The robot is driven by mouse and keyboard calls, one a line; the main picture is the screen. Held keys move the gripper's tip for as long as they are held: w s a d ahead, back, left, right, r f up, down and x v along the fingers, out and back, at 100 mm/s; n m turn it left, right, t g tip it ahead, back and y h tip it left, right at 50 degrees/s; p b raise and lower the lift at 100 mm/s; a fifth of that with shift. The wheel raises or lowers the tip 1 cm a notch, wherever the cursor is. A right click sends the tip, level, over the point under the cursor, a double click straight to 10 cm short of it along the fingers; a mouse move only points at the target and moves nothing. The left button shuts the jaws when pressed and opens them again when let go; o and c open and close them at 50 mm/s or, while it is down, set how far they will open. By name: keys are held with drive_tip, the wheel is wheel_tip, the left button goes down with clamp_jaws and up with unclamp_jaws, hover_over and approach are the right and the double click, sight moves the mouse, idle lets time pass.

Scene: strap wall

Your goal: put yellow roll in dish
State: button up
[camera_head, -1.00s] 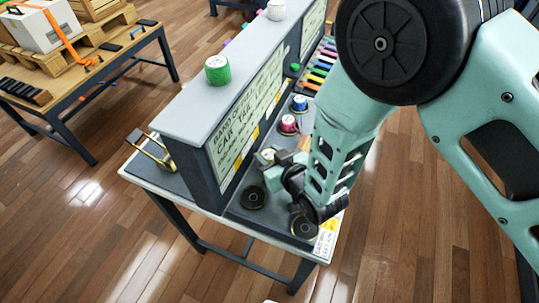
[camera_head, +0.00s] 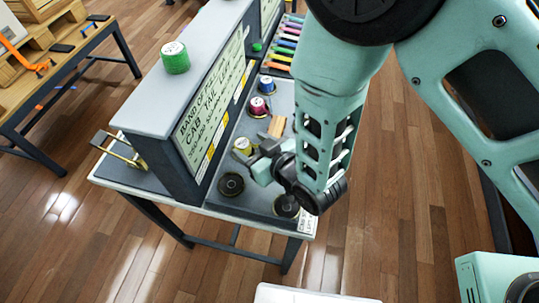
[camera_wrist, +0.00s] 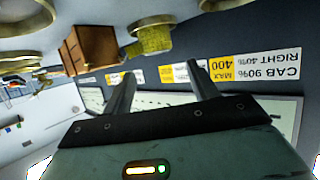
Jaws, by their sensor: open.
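The yellow roll (camera_head: 242,146) stands on the grey bench top at the foot of the upright panel, partly hidden by my gripper. It also shows in the wrist view (camera_wrist: 152,41), beyond and between my fingertips, apart from them. My gripper (camera_head: 257,152) is open and empty beside the roll; its two fingers show spread in the wrist view (camera_wrist: 162,82). A second such dish (camera_head: 286,206) is at the front right corner, partly hidden by my wrist.
A wooden block (camera_head: 277,126) stands behind my gripper, and shows close by in the wrist view (camera_wrist: 91,49). A pink roll (camera_head: 259,106) and a blue roll (camera_head: 265,85) stand farther back. A green roll (camera_head: 175,58) sits on the panel's top. The labelled panel (camera_head: 205,125) bounds the left.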

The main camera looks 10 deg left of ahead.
drive_tip(key=s+d+r+g+h, duration=0.2)
drive_tip(key=s+d+r+h, duration=0.1)
drive_tip(key=d+r, duration=0.3)
drive_tip(key=s+d+r+m+g+h, duration=0.1)
drive_tip(key=s+d+r+g+h, duration=0.2)
drive_tip(key=s+d+r, duration=0.3)
drive_tip(key=s+d+r+m+g+h+b, duration=0.1)
drive_tip(key=s+d+r+g+h, duration=0.2)
drive_tip(key=d, duration=0.9)
wheel_tip(320, 180, up, 4)
drive_tip(key=shift+s+d+f+h, duration=0.15)
drive_tip(key=shift+s+d+h, duration=0.2)
drive_tip(key=shift+s, duration=0.7)
drive_tip(key=shift+a, duration=0.15)
